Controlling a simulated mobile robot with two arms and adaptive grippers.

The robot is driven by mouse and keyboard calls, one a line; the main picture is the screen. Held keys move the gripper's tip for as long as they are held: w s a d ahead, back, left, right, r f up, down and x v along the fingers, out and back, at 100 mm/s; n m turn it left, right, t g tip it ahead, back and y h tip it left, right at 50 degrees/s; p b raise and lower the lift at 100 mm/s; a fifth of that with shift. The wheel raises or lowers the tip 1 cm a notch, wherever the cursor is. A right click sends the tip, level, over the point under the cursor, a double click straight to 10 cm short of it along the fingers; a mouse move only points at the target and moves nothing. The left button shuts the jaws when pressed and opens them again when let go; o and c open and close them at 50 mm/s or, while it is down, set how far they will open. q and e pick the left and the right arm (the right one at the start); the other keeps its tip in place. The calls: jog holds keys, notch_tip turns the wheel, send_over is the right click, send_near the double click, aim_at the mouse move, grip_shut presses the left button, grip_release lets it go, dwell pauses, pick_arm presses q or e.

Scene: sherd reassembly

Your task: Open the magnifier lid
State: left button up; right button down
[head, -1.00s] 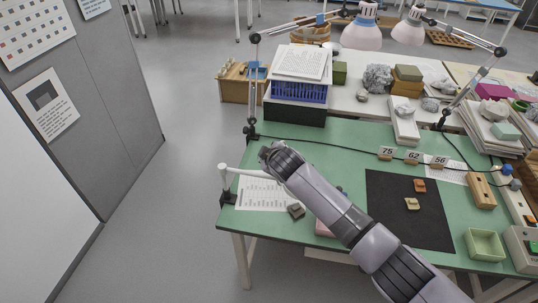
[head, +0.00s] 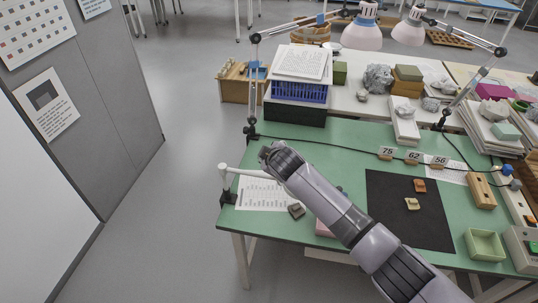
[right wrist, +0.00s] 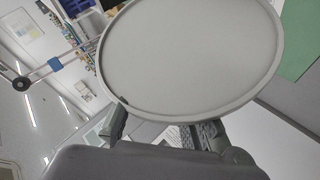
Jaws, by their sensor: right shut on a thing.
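A large round pale grey disc with a raised rim, the magnifier lid (right wrist: 190,50), fills the upper middle of the right wrist view. My right gripper (right wrist: 163,126) has its fingers at the disc's lower edge and is shut on it. In the head view the right gripper (head: 272,156) is at the left end of the green table. The magnifier's white arm (head: 226,178) is clamped at the table's left edge and runs toward my gripper. The magnifier head is hidden behind my gripper and arm there. My left gripper is not in view.
The green table (head: 330,140) holds a printed sheet (head: 255,197), a dark sherd (head: 296,211) and a black mat (head: 400,225) with two small sherds. A lamp post (head: 252,100) and a blue crate (head: 298,92) stand behind. Open floor lies left.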

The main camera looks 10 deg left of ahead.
jog(key=shift+s+d+f, duration=0.1)
jog(key=shift+s+f, duration=0.05)
jog(key=shift+f, duration=0.3)
jog(key=shift+s+d+f, duration=0.1)
jog(key=shift+s+f, duration=0.05)
jog(key=shift+f, duration=0.25)
jog(key=c, duration=1.7)
grip_release()
jog(key=o, duration=0.3)
jog(key=shift+w+a, duration=0.1)
jog(key=shift+w, duration=0.05)
jog(key=shift+o, duration=0.2)
jog(key=shift+w, duration=0.15)
jog(key=shift+r, duration=0.35)
jog(key=v, duration=1.2)
jog(key=shift+w+a, duration=0.1)
jog(key=shift+c, duration=0.3)
